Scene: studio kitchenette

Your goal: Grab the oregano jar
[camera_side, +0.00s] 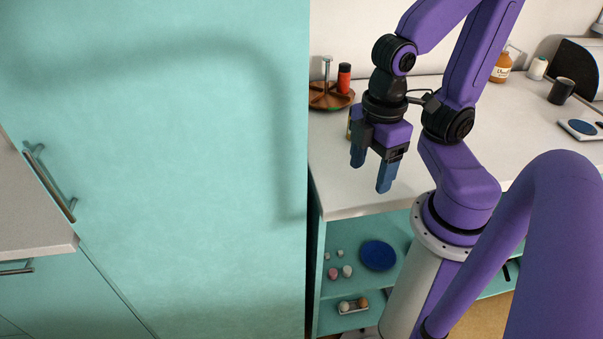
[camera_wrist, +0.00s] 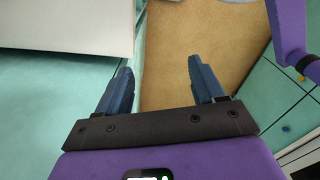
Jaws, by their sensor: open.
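My gripper (camera_side: 371,170) hangs over the front part of the white counter in the side view, fingers pointing down, open and empty. No label reading oregano is legible. A red jar (camera_side: 344,78) with a dark top stands on a round wooden rack (camera_side: 331,98) behind and left of my gripper. A small jar-like thing (camera_side: 350,124) is mostly hidden behind the gripper; I cannot tell what it is.
An amber bottle (camera_side: 500,69), white jar (camera_side: 538,68), dark mug (camera_side: 562,91) and white scale-like device (camera_side: 581,129) stand on the counter (camera_side: 470,110) to the right. The mid-counter is clear. Below, shelves hold a blue plate (camera_side: 378,255) and several small items. A tall teal panel (camera_side: 160,180) fills the left.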

